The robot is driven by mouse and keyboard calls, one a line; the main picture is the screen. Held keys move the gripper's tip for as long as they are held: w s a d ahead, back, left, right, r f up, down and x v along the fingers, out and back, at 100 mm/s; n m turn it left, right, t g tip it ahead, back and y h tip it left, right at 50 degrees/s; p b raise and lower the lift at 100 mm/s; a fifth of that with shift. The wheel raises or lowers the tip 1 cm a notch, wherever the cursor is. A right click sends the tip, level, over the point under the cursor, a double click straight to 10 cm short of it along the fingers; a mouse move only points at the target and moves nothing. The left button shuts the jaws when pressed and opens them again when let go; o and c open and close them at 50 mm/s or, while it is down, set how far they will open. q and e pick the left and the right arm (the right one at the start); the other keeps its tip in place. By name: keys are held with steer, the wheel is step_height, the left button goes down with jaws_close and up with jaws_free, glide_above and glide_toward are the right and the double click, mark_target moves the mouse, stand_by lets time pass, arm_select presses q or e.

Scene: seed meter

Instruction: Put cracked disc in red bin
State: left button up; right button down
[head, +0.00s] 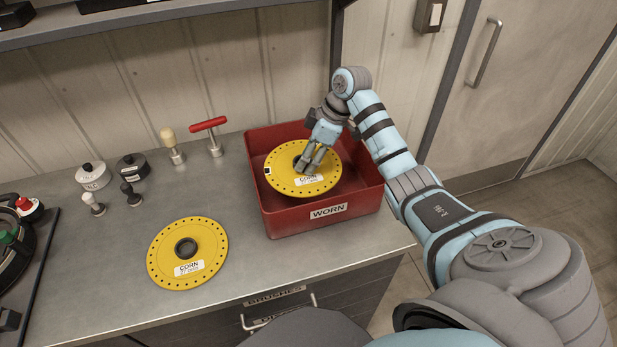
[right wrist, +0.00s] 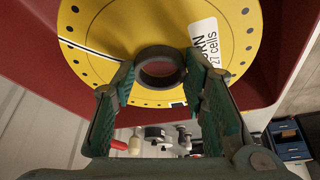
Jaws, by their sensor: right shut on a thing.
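A yellow seed disc (head: 283,181) with a ring of small holes is within the outline of the red bin (head: 364,207) labelled WORN. In the right wrist view a dark crack-like line crosses this disc (right wrist: 120,24) toward its grey hub (right wrist: 160,67). My right gripper (head: 311,166) is over the disc's middle; its fingers (right wrist: 160,72) are shut on the hub from both sides. I cannot tell whether the disc touches the bin floor. A second yellow disc (head: 207,244), labelled CORN, lies flat on the bench left of the bin. My left gripper is out of view.
The steel bench (head: 110,245) is clear around the second disc. Behind stand a red T-handle tool (head: 209,126), a wooden-knob tool (head: 169,139) and small weights (head: 93,174). A black seed meter (head: 15,250) is at the left edge. A shelf (head: 150,12) overhangs the back.

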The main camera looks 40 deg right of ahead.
mark_target(304, 175)
steer(key=w+f, duration=0.2)
steer(key=f, duration=0.2)
steer(key=shift+w+f, duration=0.25)
steer(key=shift+w, duration=0.15)
step_height(304, 175, down, 4)
steer(key=shift+w+r, duration=0.15)
steer(key=shift+r, duration=0.05)
steer(key=shift+s+f, duration=0.25)
steer(key=shift+s+r, duration=0.25)
steer(key=shift+s, duration=0.15)
steer(key=shift+f, duration=0.1)
steer(key=shift+w+f, duration=0.2)
steer(key=c, duration=1.2)
jaws_free()
steer(key=shift+o, duration=1.2)
steer(key=shift+w, duration=0.1)
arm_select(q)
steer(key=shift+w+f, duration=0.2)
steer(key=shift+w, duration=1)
